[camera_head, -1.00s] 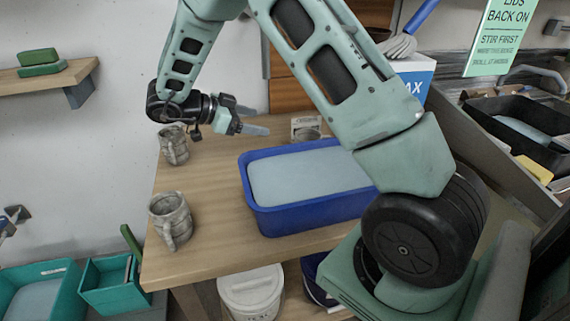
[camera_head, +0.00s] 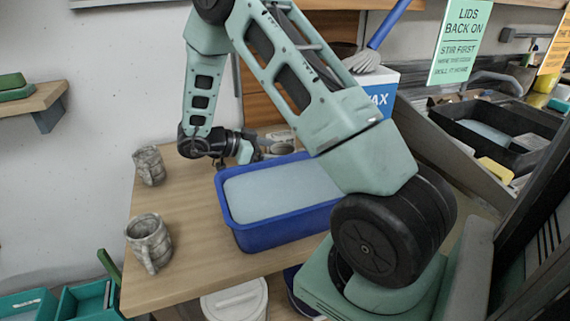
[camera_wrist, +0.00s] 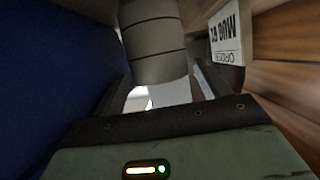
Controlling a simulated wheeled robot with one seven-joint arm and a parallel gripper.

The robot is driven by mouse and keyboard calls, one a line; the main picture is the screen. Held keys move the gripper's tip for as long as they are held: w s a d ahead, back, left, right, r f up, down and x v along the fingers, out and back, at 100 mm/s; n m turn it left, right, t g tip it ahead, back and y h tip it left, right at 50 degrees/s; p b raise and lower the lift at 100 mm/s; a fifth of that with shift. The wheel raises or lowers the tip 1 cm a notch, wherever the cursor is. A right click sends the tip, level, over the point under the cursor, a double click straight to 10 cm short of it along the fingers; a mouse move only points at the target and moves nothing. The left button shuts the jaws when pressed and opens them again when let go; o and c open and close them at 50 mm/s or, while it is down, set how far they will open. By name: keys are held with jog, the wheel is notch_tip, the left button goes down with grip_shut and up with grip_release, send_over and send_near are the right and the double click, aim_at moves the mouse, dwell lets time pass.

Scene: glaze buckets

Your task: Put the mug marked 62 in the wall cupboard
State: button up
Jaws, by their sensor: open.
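My gripper (camera_head: 262,150) is low over the wooden table, behind the blue tub, with its fingers open. In the wrist view my gripper (camera_wrist: 160,92) has a grey banded mug (camera_wrist: 154,40) just ahead of and between its fingers; I cannot tell whether they touch it. A white card (camera_wrist: 228,36) beside this mug seems to read "MUG 62", turned over in the picture. In the head view that mug (camera_head: 280,146) is partly hidden by my arm. Two other grey mugs stand at the table's left side, a far one (camera_head: 149,166) and a near one (camera_head: 149,243).
The blue tub (camera_head: 243,238) of pale liquid fills the table middle, close to my gripper; its wall shows at left in the wrist view. A wooden panel (camera_head: 262,93) rises behind. A wall shelf (camera_head: 38,98) holds green blocks.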

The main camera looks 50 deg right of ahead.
aim_at(288, 151)
jog(key=x, duration=0.2)
jog(key=p+x, duration=0.1)
jog(key=x, duration=0.2)
jog(key=shift+s+d+r, duration=0.15)
jog(key=shift+r, duration=0.05)
jog(key=c, duration=1)
jog(key=shift+c, duration=0.2)
jog(key=shift+r, duration=0.1)
